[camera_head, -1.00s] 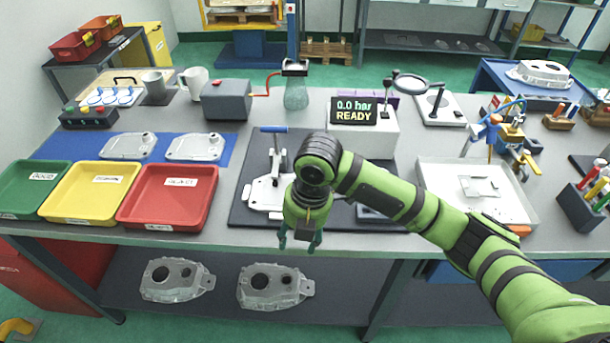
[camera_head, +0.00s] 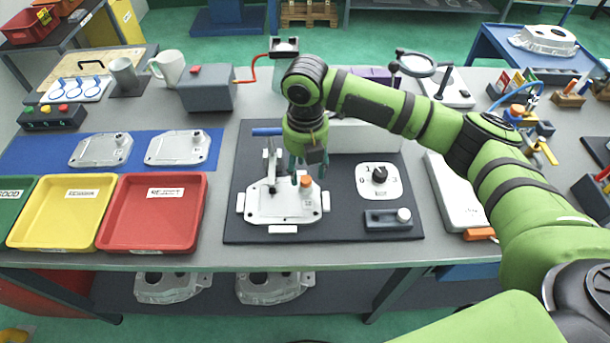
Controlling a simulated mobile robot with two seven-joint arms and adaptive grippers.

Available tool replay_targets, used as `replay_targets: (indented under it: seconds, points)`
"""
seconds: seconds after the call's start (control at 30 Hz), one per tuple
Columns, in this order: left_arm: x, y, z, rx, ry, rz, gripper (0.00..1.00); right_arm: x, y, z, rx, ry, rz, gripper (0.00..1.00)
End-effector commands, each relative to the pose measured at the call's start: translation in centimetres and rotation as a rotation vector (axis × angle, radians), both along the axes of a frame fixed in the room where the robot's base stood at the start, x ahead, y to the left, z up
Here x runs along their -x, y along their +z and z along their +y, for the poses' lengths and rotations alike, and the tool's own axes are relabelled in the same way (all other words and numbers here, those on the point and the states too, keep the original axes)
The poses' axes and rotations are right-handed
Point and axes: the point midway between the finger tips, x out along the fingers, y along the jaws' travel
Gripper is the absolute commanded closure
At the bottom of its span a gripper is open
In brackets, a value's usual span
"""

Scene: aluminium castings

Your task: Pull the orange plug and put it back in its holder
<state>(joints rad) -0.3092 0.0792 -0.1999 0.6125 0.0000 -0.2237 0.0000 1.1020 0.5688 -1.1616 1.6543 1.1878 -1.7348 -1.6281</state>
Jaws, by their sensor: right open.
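The orange plug (camera_head: 306,183) stands upright in the light metal casting (camera_head: 270,206), which is clamped in a fixture on the dark mat. My right gripper (camera_head: 307,175) is open and points down, its fingers just above and beside the plug. I cannot tell whether they touch it. A small grey block (camera_head: 375,221) with a white round piece on it lies to the right on the mat; I cannot tell if it is the plug's holder. My left gripper is not in view.
A toggle clamp with a blue handle (camera_head: 267,132) stands close left of the gripper. A dial plate (camera_head: 379,182) lies to the right. Red (camera_head: 112,228) and yellow (camera_head: 20,229) trays are at the left. A white tray (camera_head: 445,190) is partly behind my arm.

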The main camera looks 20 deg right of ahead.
Motion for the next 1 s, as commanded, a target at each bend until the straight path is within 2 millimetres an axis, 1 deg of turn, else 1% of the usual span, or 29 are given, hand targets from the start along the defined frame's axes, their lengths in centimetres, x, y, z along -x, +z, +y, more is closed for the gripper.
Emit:
replay_targets:
  seconds: [0.03,0.07,0.13,0.23,0.33,0.4,0.5,0.53,0.57,0.7,0.73,1.0]
  points:
    - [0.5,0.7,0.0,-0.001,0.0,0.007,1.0,0.0,-0.6,-0.2,0.001,-0.003,0.006,0.48]
    - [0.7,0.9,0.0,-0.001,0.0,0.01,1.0,0.0,-1.1,-0.3,0.002,-0.002,0.006,0.48]
    - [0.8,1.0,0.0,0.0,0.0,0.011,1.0,-0.1,-2.2,-0.2,0.001,-0.001,0.004,0.48]
    - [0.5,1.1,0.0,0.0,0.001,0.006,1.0,-0.1,-3.2,-0.2,0.001,-0.001,0.002,0.48]
    - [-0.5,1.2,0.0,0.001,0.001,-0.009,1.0,-0.1,-3.5,-0.2,0.001,0.0,-0.001,0.48]
    - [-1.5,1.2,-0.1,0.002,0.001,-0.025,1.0,-0.1,-3.5,-0.2,0.001,0.001,-0.001,0.48]
    - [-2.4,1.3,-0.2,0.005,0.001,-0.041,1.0,-0.1,-3.5,-0.2,0.001,0.001,-0.001,0.48]
    - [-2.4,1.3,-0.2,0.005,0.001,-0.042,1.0,-0.1,-3.5,-0.2,0.001,0.001,-0.001,0.58]
    - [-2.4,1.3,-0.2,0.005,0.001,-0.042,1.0,-0.1,-3.5,-0.2,0.001,0.001,-0.001,0.62]
    - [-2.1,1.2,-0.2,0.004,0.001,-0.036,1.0,-0.1,-3.5,-0.2,0.001,0.001,-0.001,0.85]
    - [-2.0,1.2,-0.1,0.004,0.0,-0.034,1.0,-0.1,-3.5,-0.2,0.001,0.0,-0.001,0.86]
    - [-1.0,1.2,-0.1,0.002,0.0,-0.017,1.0,-0.1,-3.5,-0.2,0.001,0.0,-0.001,0.87]
